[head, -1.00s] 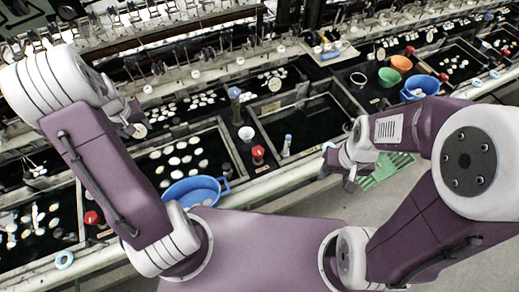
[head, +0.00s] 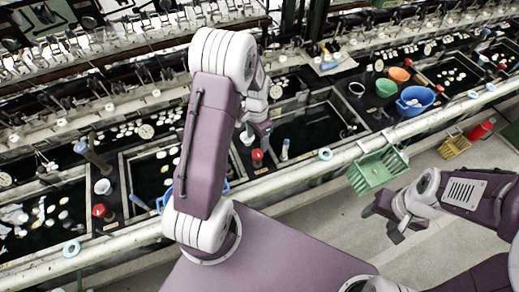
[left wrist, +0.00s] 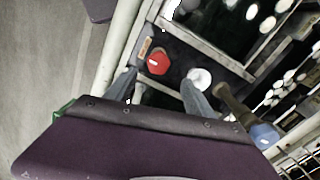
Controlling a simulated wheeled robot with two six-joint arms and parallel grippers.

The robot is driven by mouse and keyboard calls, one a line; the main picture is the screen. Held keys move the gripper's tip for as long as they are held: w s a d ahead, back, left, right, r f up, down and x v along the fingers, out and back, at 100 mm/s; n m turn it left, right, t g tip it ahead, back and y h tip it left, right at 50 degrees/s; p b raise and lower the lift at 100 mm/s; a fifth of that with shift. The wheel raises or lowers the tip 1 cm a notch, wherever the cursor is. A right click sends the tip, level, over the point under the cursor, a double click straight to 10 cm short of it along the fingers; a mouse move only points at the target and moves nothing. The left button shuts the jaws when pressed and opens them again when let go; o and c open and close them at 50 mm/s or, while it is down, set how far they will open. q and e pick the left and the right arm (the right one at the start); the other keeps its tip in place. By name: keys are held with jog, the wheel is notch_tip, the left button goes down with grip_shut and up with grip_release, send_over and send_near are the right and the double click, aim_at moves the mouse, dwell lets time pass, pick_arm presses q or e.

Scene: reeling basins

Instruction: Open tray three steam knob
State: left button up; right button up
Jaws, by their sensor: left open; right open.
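A red steam knob (head: 257,155) sits on the dark ledge between two basins, at the picture's centre. It also shows in the left wrist view (left wrist: 158,62), beside a small tan label. My left gripper (head: 262,130) hangs just above this knob, open and empty. In the left wrist view its fingertips (left wrist: 160,78) are spread, with the knob just beyond the gap; no contact is clear. Another red knob (head: 99,210) is on the ledge further left. The tray numbers are not readable. My right gripper (head: 383,224) is open and empty over the floor, right of the basins.
A white cup (left wrist: 200,78) and a blue-capped brush-like tool (left wrist: 248,118) stand close to the knob. A green basket (head: 377,170) hangs on the front rail. Blue (head: 415,100), green (head: 386,87) and orange (head: 399,74) bowls sit at the right.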

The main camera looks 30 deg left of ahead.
aim_at(258, 152)
pick_arm(q)
jog(key=f, duration=0.4)
jog(key=f+p, duration=0.1)
jog(key=f, duration=0.1)
jog(key=shift+s+d+f, duration=0.1)
jog(key=shift+d, duration=0.3)
jog(key=shift+a+f, duration=0.25)
jog(key=shift+f, duration=0.35)
jog(key=shift+d, duration=0.1)
grip_shut()
